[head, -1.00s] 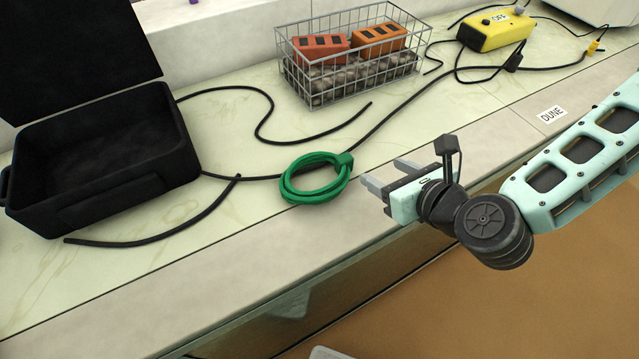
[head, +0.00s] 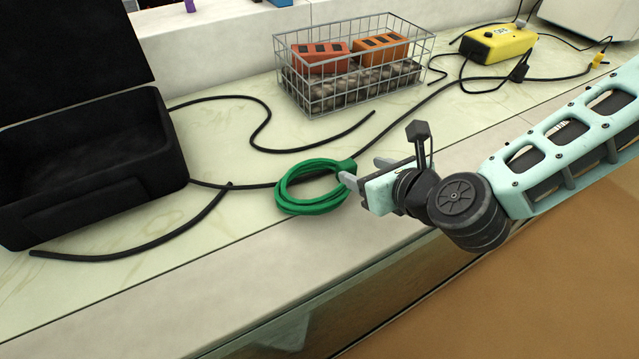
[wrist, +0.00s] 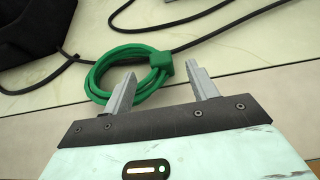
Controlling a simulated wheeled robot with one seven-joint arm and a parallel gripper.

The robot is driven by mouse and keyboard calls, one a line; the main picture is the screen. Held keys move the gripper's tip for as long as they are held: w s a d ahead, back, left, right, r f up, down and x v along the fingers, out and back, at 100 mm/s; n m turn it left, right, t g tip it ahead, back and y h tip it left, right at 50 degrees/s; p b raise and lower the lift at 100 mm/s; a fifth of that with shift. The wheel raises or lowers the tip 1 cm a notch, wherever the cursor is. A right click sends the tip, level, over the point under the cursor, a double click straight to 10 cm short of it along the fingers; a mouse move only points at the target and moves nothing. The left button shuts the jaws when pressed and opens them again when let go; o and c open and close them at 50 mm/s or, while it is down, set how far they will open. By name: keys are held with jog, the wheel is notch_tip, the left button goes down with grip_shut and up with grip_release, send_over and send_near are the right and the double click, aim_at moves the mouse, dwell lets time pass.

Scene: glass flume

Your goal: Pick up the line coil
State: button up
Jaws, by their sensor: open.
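The line coil is a green looped cord (head: 284,194) with a small green block at its upper right, lying on the pale counter in the head view. It also shows in the wrist view (wrist: 98,74), just ahead of my fingers. My gripper (head: 362,172) is open and empty at the coil's right side. In the wrist view my gripper (wrist: 163,88) has its left finger overlapping the near right part of the loop and its right finger just right of the green block. I cannot tell whether either finger touches the coil.
An open black case (head: 100,199) stands at the left. A wire basket (head: 308,100) with orange blocks stands behind the coil. A yellow box (head: 490,44) is at the back right. Black cables (head: 262,128) cross the counter beside the coil. The counter's front edge is close.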

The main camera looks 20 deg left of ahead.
aim_at(350, 166)
jog(key=shift+x, duration=2.9)
jog(key=shift+d+f, duration=0.1)
jog(key=c, duration=1.2)
